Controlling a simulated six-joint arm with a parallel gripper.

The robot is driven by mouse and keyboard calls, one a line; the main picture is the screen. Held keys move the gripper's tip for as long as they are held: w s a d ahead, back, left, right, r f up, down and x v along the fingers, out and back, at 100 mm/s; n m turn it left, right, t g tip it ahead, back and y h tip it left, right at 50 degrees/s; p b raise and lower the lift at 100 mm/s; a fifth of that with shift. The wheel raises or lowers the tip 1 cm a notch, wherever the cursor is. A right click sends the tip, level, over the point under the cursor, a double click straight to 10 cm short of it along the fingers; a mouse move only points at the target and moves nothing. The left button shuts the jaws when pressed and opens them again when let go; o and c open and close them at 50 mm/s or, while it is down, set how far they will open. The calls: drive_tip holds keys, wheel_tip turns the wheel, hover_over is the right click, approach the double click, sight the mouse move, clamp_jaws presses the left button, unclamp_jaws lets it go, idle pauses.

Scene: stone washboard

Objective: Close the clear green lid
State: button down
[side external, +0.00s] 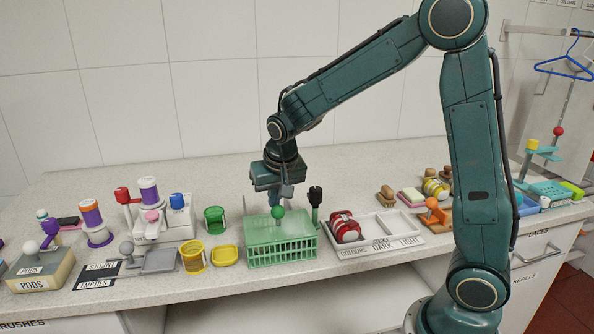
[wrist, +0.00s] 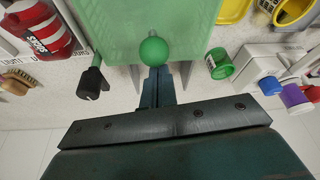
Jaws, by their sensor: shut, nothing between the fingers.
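The clear green lid (side external: 265,229) lies over the top of a green slatted basket (side external: 283,254) in the side view. A green ball knob (side external: 278,212) stands on the lid. I cannot tell whether the lid sits fully flush. In the wrist view the lid (wrist: 120,25) fills the top middle, with its knob (wrist: 153,50) at the near edge. My gripper (side external: 274,201) points down just behind and above the knob, shut and empty. In the wrist view its fingertips (wrist: 157,75) are together right beside the knob; whether they touch it is unclear.
A black-handled upright (side external: 315,195) stands close to the basket's right. A green cup (side external: 214,220), yellow cup (side external: 193,257) and yellow dish (side external: 225,255) stand left. A sorting tray (side external: 405,235) with a red striped item (side external: 345,226) stands right.

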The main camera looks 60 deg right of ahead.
drive_tip(key=shift+s+a+f, duration=0.1)
drive_tip(key=shift+s+a, duration=0.05)
drive_tip(key=shift+s, duration=0.05)
drive_tip(key=shift+w, duration=0.15)
drive_tip(key=shift+w+d+r, duration=0.25)
drive_tip(key=shift+w+d, duration=0.35)
drive_tip(key=shift+w, duration=0.2)
drive_tip(key=shift+w+d+r, duration=0.2)
drive_tip(key=shift+w+d, duration=0.35)
drive_tip(key=shift+w, duration=0.2)
wheel_tip(320, 180, up, 10)
hover_over(275, 220)
drive_tip(key=shift+f, duration=0.2)
